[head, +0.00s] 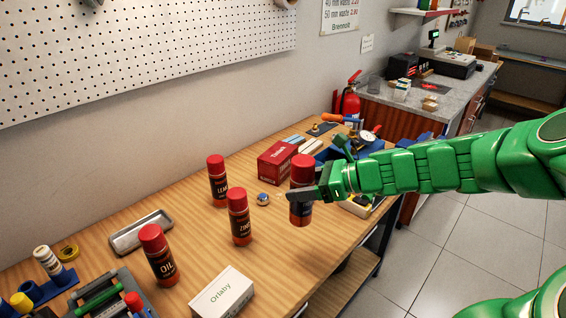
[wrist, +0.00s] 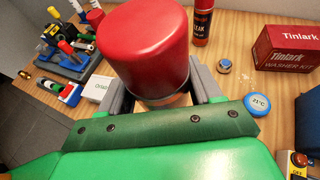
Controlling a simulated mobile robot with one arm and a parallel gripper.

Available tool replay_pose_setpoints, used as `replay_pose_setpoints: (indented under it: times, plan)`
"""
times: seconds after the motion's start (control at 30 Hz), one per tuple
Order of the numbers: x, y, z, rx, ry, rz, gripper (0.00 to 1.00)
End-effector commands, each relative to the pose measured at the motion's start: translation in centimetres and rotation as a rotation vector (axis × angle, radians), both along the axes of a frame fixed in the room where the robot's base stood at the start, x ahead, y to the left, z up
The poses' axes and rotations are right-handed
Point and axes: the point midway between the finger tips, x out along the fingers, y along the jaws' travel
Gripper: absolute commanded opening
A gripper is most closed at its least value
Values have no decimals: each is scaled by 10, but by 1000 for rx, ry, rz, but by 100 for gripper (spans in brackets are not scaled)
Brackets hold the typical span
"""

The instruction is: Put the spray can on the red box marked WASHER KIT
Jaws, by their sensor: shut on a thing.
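My gripper (head: 308,192) is shut on a spray can (head: 301,176) with a red cap and a dark body. The can is upright near the front edge of the wooden table; I cannot tell whether its base touches the top. In the wrist view its red cap (wrist: 146,48) fills the space between the fingers (wrist: 163,92), and most of its body is hidden. The red box marked WASHER KIT (head: 272,166) lies on the table just behind and left of the can. It also shows at the upper right of the wrist view (wrist: 286,56).
Other red-capped cans stand to the left: one marked LEAK (head: 218,183), a middle one (head: 239,217) and OIL (head: 159,257). A small round blue-rimmed item (head: 262,199) lies between. A white Orlaby box (head: 222,293) is in front, a metal tray (head: 140,232) behind.

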Motion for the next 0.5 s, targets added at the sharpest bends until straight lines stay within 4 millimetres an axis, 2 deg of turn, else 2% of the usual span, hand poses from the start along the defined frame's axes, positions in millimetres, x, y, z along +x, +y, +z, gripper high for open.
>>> replay_pose_setpoints:
  times: [0.03, 0.1, 0.27, 0.5]
  plan:
    - [16, -1, 2, -1, -4, -16, 23]
    - [35, -3, 6, -2, -4, -40, 23]
    - [78, -4, 17, -3, -6, -95, 23]
    - [138, 5, 38, -5, -6, -165, 23]
